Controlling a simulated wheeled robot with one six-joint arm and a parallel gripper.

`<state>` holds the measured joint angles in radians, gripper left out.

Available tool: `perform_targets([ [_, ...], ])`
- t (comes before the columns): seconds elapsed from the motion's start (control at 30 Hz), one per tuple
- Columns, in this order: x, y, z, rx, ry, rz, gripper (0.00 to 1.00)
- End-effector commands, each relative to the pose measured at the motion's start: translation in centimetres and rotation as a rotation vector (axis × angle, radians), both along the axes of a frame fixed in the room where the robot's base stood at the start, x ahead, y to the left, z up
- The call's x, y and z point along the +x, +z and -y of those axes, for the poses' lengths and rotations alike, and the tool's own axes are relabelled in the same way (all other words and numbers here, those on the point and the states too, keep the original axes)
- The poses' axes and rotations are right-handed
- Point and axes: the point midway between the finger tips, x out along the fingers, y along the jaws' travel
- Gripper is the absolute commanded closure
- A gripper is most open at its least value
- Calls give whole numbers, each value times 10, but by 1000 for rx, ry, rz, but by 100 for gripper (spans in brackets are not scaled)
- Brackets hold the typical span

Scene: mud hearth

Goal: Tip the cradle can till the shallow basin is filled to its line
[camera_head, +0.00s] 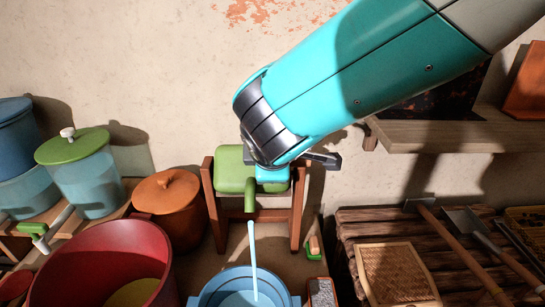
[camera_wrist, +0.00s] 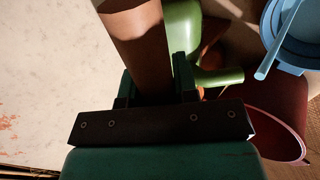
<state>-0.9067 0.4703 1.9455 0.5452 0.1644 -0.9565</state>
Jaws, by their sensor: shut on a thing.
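The green cradle can (camera_head: 233,168) hangs in a brown wooden cradle (camera_head: 211,205), partly hidden by my arm. Its spout (camera_head: 250,194) points down, and a pale blue stream (camera_head: 253,255) runs from it into the blue shallow basin (camera_head: 206,296). The basin is cut off by the bottom edge; its fill line cannot be made out. In the wrist view, my gripper (camera_wrist: 153,88) is shut on a brown bar (camera_wrist: 137,35) beside the green can (camera_wrist: 182,30). Whether the bar is a handle or part of the cradle cannot be told. The basin (camera_wrist: 300,58) shows at upper right.
A large red pot (camera_head: 110,250) stands left of the basin, with a lidded brown pot (camera_head: 172,205) behind it. A green-lidded blue container (camera_head: 88,175) is farther left. A slatted rack (camera_head: 365,235) with tools is at right, below a wall shelf (camera_head: 450,135).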

Motion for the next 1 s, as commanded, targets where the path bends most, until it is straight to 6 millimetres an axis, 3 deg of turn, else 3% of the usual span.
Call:
perform_targets([
  [0.2, -1, -1, 0, -2, 1, -4, 100],
  [0.23, -1, -1, 0, -2, 1, -4, 70],
  [0.33, -1, -1, 0, -2, 1, -4, 47],
  [0.73, -6, 7, -1, 2, 3, 1, 47],
  [1.0, -45, 48, 0, 5, 5, 2, 47],
])
